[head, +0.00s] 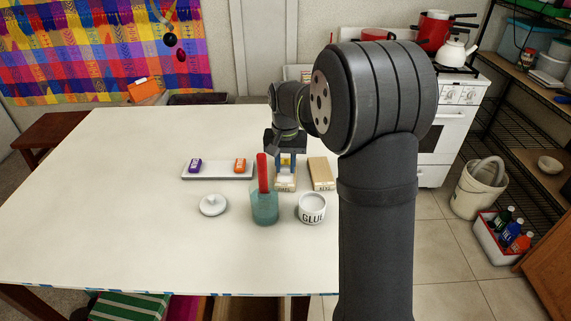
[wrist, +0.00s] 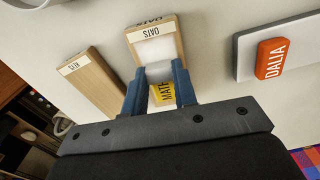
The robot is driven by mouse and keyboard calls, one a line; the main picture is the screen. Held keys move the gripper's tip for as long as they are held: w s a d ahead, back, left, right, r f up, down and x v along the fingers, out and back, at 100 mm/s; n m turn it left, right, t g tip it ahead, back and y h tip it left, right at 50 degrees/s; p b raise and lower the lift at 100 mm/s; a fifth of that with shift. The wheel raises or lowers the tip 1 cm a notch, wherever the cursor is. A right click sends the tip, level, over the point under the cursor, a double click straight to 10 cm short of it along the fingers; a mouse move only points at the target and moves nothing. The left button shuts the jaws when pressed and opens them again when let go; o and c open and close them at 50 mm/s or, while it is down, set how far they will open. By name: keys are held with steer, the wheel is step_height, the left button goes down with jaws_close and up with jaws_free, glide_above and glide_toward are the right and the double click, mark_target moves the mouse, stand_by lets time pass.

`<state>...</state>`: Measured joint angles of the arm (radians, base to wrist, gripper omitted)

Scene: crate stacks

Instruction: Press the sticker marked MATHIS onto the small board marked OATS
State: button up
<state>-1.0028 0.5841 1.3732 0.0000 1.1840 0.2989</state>
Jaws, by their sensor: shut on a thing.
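The small board marked OATS (wrist: 170,26) lies on the table, with a white patch on its top; it also shows below my gripper in the head view (head: 285,189). I cannot tell whether the sticker touches the board.
A pale tray (head: 218,177) at left holds purple (head: 195,165) and orange (head: 240,165) stickers, the orange marked DALIA. A GLUE pot (head: 311,210), teal cup (head: 264,209) with red-handled tool, and white lid (head: 213,206) stand nearer.

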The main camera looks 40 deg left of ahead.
steer(key=shift+f, duration=0.5)
stand_by(0.4)
steer(key=o, duration=1)
steer(key=shift+r, duration=3)
steer(key=shift+f, duration=2.95)
